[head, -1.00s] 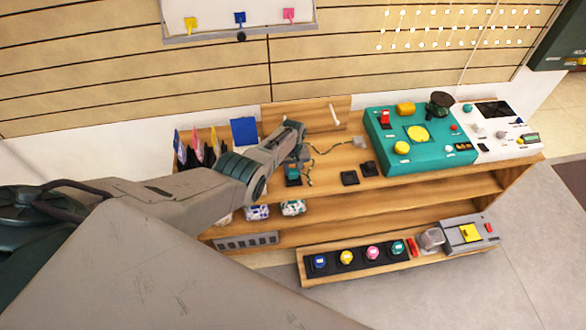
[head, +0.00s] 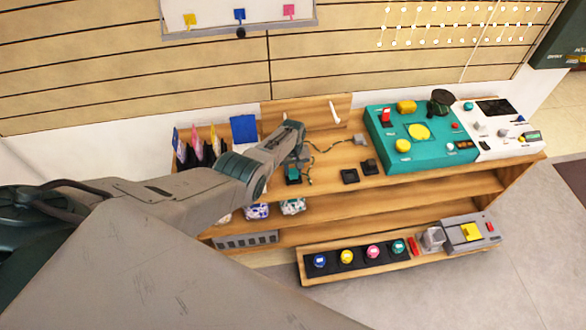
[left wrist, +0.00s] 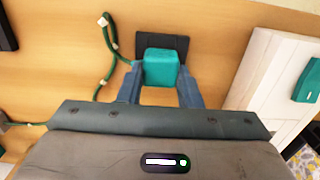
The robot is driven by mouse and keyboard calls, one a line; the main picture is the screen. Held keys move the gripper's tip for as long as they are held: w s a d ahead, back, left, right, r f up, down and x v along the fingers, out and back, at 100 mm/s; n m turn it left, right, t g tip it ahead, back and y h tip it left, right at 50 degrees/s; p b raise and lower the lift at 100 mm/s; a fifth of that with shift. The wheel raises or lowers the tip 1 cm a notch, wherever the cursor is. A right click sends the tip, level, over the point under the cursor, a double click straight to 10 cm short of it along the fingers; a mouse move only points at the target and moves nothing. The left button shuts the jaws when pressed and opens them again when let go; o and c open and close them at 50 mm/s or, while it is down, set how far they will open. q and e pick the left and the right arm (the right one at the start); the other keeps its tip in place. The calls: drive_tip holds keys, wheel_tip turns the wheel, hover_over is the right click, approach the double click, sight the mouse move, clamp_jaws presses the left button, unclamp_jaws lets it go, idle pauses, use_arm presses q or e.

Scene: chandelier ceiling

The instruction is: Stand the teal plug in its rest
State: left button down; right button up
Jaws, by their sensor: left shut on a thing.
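The teal plug (left wrist: 161,70) is between the two fingers of my left gripper (left wrist: 161,82) in the left wrist view, and the gripper is shut on it. A black square rest (left wrist: 164,42) shows directly behind the plug; I cannot tell whether the plug is seated in it. A green cable (left wrist: 106,40) curls beside them. In the head view, my left gripper (head: 295,163) points down over the wooden bench, with the teal plug (head: 292,172) small and partly hidden under it. My right gripper is not in view.
Two more black square pieces (head: 349,176) (head: 370,166) lie to the right on the bench. Beyond them stand a teal control box (head: 385,150) and a white panel (head: 490,145). Upright folders (head: 195,150) stand at left. A lower shelf holds several coloured knobs (head: 346,257).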

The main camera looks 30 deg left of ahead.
use_arm(q)
drive_tip(key=c, duration=0.9)
unclamp_jaws()
drive_tip(key=shift+c, duration=1.4)
drive_tip(key=shift+r+p, duration=4.5)
drive_tip(key=shift+r, duration=0.05)
drive_tip(key=shift+s+f, duration=0.1)
drive_tip(key=shift+f, duration=0.05)
